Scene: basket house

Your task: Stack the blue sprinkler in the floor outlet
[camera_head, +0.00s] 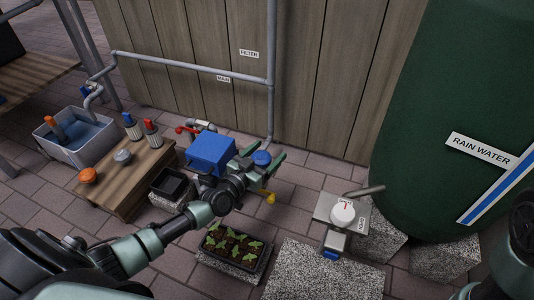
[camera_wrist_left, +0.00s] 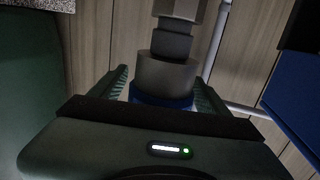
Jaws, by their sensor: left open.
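My left gripper (camera_head: 265,160) is open, its two green fingers on either side of a round blue-topped piece (camera_head: 262,157), which looks like the blue sprinkler. In the left wrist view, a stepped grey fitting (camera_wrist_left: 167,72) stands between the open fingers (camera_wrist_left: 160,88), with a blue ring (camera_wrist_left: 162,100) at its gripper end. Whether the fingers touch it is unclear. The wrist body hides part of the blue ring. I cannot pick out the floor outlet with certainty. My right gripper is not clearly visible.
A blue box (camera_head: 212,152) stands close left of my left gripper. A yellow handle (camera_head: 268,197) is just below. A seedling tray (camera_head: 222,262), a wooden bench (camera_head: 120,190) and a water tub (camera_head: 76,150) are left. A vertical grey pipe (camera_head: 271,100) rises behind. The green tank (camera_head: 440,90) stands right.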

